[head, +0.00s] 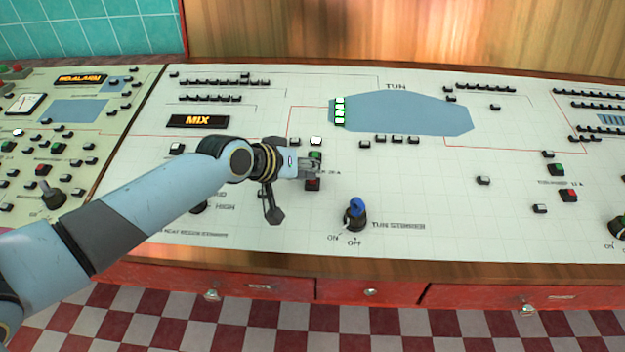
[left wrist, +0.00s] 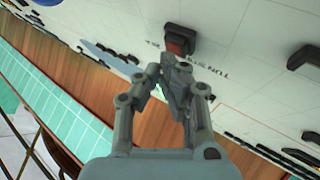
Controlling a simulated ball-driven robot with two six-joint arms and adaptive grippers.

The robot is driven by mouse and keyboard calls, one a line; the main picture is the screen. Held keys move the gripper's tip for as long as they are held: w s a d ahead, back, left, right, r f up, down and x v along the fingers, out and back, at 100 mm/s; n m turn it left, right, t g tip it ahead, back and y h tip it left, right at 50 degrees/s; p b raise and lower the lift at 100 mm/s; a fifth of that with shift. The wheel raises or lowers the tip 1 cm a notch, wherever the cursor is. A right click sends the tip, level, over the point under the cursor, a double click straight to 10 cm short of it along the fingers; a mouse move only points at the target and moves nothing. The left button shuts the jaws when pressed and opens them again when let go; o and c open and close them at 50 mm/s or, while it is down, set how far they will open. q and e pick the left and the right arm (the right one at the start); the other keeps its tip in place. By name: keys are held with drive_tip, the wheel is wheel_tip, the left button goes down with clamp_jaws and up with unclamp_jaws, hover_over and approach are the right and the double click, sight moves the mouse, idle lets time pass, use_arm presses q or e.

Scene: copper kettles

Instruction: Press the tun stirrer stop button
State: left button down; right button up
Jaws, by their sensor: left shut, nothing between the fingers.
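A small red button (head: 313,185) sits below a green button (head: 316,155) on the pale control panel (head: 420,185). The red button also shows in the left wrist view (left wrist: 177,46), just beyond my fingertips. My left gripper (head: 312,171) is shut and empty, over the gap between the two buttons, and hides part of the red one and its label. In the left wrist view its fingertips (left wrist: 174,68) are close to the red button; I cannot tell whether they touch it. A blue-topped knob (head: 356,211) marked TUN STIRRER stands to the lower right.
Another green and red button pair (head: 564,182) lies at the right. A lit MIX sign (head: 198,121) and a blue tun diagram (head: 405,115) lie on the panel. A wooden back wall (head: 400,35) rises behind. The panel right of the knob is mostly clear.

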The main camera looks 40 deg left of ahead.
use_arm(q)
drive_tip(key=shift+w+f, duration=0.1)
drive_tip(key=shift+f, duration=0.3)
drive_tip(key=shift+r, duration=0.15)
idle(0.4)
drive_tip(key=shift+r+p, duration=0.7)
drive_tip(key=r+p, duration=0.3)
drive_tip(key=s+r+p, duration=0.1)
drive_tip(key=p, duration=0.1)
drive_tip(key=shift+s+d+r, duration=0.1)
drive_tip(key=shift+d+r, duration=0.2)
drive_tip(key=shift+r, duration=0.1)
idle(0.5)
